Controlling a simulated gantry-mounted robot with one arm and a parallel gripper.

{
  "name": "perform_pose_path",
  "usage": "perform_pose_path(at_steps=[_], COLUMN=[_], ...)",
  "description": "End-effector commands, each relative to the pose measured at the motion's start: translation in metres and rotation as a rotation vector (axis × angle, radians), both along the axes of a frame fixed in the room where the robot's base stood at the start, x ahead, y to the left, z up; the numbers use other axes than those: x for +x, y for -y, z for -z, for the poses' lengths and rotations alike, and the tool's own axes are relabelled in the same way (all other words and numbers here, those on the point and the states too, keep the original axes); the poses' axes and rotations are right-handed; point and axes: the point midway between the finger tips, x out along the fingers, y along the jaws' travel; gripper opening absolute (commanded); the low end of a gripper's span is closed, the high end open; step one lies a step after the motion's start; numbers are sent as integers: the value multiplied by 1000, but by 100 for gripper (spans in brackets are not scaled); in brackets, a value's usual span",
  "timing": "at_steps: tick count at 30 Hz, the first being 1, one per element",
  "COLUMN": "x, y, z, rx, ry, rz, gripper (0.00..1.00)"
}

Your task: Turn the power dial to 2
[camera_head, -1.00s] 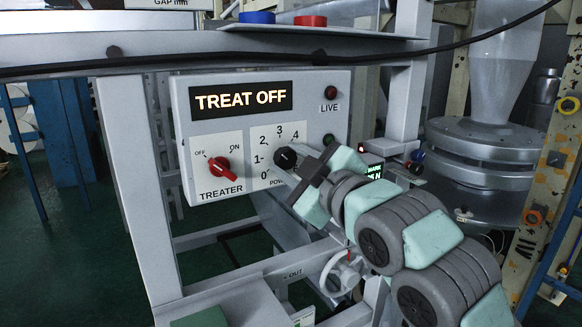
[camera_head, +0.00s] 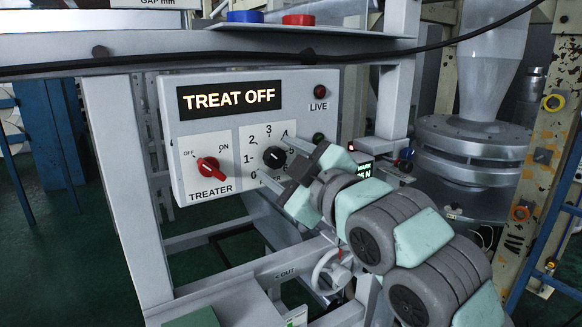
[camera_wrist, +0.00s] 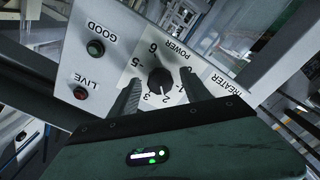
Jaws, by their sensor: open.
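The black power dial (camera_head: 274,157) sits on the light grey panel, ringed by printed numbers. It also shows in the wrist view (camera_wrist: 160,80), where the panel appears upside down. Its pointer is too small to read surely. My gripper (camera_head: 279,161) is open in front of the dial, coming from the lower right. In the wrist view, the fingers of my gripper (camera_wrist: 161,78) stand apart, one on each side of the dial in the picture. No finger visibly touches it. The fingers and wrist hide part of the dial's number scale in the head view.
Left of the dial is the red treater switch (camera_head: 208,169). The lit display (camera_head: 229,98) above reads "TREAT OFF". The live lamp (camera_head: 321,91) and a dark green lamp (camera_head: 318,138) are at the panel's right. A blue button (camera_head: 245,16) and red button (camera_head: 298,19) stand above.

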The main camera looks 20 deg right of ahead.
Motion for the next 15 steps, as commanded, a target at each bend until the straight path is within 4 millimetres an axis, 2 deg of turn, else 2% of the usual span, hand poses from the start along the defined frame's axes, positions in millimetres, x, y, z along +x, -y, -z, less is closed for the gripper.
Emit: perform_pose_path(at_steps=[5, 15], x=[-22, -82], y=[5, 11], z=[1, 0], rx=[-2, -3], ry=[0, 1], rz=[4, 4], gripper=[56, 56])
